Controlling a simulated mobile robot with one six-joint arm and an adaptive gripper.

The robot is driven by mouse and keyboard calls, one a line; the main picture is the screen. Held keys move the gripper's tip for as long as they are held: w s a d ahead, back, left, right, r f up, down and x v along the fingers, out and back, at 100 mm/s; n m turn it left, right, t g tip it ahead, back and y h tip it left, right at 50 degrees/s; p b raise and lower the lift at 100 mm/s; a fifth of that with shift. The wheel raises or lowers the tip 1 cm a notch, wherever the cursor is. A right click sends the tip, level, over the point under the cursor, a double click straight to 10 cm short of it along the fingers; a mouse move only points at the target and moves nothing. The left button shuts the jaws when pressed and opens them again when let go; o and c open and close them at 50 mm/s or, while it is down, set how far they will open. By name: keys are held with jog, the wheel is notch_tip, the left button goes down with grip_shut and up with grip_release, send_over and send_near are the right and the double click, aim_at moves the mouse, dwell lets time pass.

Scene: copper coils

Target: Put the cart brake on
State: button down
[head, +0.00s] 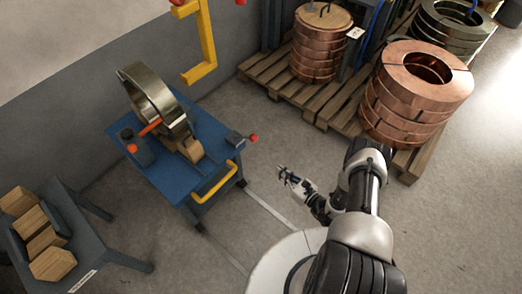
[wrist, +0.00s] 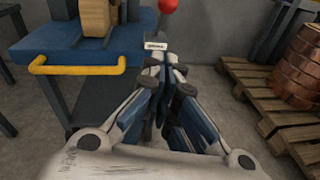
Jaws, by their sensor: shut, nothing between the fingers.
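The blue cart (head: 178,138) stands left of centre in the head view, with a yellow handle (head: 214,182) on its near side. A lever with a red ball knob (head: 253,138) sticks out at the cart's right corner. In the wrist view the same red knob (wrist: 167,6) is at the top, above a small white label (wrist: 155,45). My gripper (head: 284,172) is shut and empty, to the right of the cart and apart from the lever in the head view. In the wrist view its fingertips (wrist: 163,62) overlap the area just below the label.
A steel coil (head: 150,95) stands on the cart beside an orange-handled part (head: 148,128). Pallets with copper coils (head: 415,90) stand at the right. A side table with wooden blocks (head: 45,240) is at lower left. A yellow hook (head: 205,45) hangs above.

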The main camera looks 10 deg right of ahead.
jog(key=r+b+x, duration=0.2)
jog(key=b+x, duration=0.1)
jog(key=x, duration=1)
jog(key=shift+w+r, duration=0.15)
jog(key=shift+r, duration=0.25)
jog(key=shift+d, duration=0.1)
